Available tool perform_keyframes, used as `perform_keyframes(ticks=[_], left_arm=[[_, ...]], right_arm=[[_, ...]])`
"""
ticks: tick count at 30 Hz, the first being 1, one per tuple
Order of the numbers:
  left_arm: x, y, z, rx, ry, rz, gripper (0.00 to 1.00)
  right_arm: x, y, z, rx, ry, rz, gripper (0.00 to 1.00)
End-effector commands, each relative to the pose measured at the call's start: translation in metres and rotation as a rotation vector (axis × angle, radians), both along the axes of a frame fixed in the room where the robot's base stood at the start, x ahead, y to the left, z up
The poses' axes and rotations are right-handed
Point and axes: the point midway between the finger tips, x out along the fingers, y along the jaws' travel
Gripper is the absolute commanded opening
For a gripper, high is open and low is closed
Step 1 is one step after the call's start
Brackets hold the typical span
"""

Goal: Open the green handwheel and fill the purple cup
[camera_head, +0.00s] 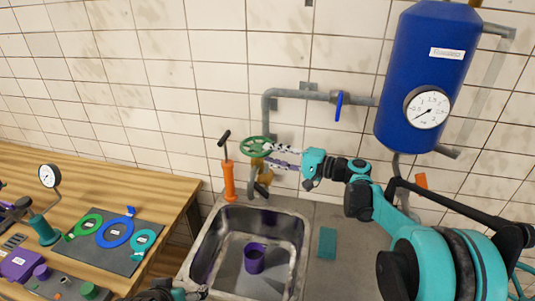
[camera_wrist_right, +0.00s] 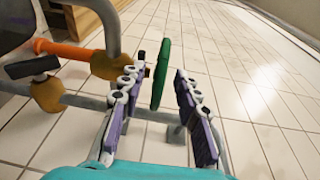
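The green handwheel (camera_head: 251,147) sits on the pipe above the sink. In the right wrist view its rim (camera_wrist_right: 161,74) shows edge-on between my fingers, with gaps on both sides. My right gripper (camera_head: 268,156) reaches it from the right; its two fingers are apart, also in the wrist view (camera_wrist_right: 159,84). The purple cup (camera_head: 254,258) stands in the sink, below and a little in front of the spout. At the bottom edge of the head view, part of what looks like my left gripper (camera_head: 185,292) shows, cut off by the frame.
The steel sink (camera_head: 213,258) has an orange pump (camera_head: 228,180) at its back left. A blue tank (camera_head: 425,65) with a gauge and a blue lever (camera_head: 338,106) are on the wall. A wooden table (camera_head: 165,200) holding several coloured parts is at the left.

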Motion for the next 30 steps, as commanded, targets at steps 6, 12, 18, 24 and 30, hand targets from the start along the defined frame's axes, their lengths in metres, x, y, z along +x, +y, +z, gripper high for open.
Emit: perform_keyframes(ticks=[6, 12, 18, 24, 30], left_arm=[[0.000, 0.000, 0.000, 0.000, 0.000, 0.000, 0.87], [0.000, 0.000, 0.000, 0.000, 0.000, 0.000, 0.87], [0.000, 0.000, 0.000, 0.000, 0.000, 0.000, 0.87], [0.000, 0.000, 0.000, 0.000, 0.000, 0.000, 0.87], [0.000, 0.000, 0.000, 0.000, 0.000, 0.000, 0.87]], right_arm=[[-0.025, -0.044, 0.003, 0.000, 0.000, -0.005, 0.32], [-0.043, -0.073, 0.005, 0.000, 0.000, -0.003, 0.32], [-0.050, -0.084, 0.005, 0.000, 0.000, 0.000, 0.32], [-0.050, -0.085, 0.005, 0.000, 0.000, 0.000, 0.32], [-0.050, -0.085, 0.005, 0.000, 0.000, 0.000, 0.32]])
